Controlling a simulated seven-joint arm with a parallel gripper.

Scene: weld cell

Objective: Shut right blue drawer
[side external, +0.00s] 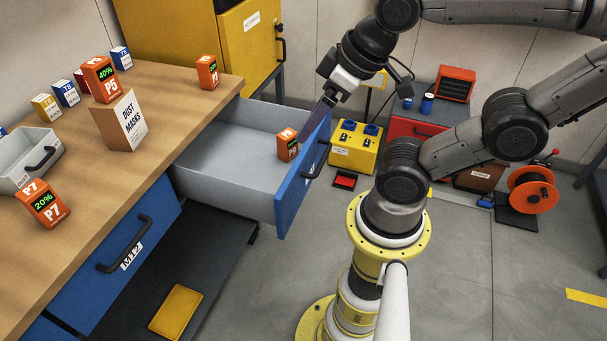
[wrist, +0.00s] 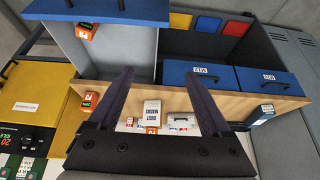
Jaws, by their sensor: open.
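The right blue drawer (side external: 283,203) is pulled out from the workbench, its grey tray exposed and its blue front with a dark handle facing right. An orange box (side external: 287,145) stands inside near the front panel. In the wrist view the open drawer's blue front (wrist: 100,12) is at the upper left, with the orange box (wrist: 85,32) behind it. My gripper (side external: 306,138) appears in the side view by the top of the drawer front, empty; contact with the panel cannot be told. In the wrist view my gripper's two dark fingers (wrist: 157,75) are spread apart with nothing between them.
The wooden bench top (side external: 190,90) carries a dust masks box (side external: 119,122), several small boxes and a grey bin (side external: 25,170). Another blue drawer (side external: 120,262) is shut. A yellow cabinet (side external: 190,45) stands behind. A yellow box (side external: 355,145) sits on the floor beyond the drawer.

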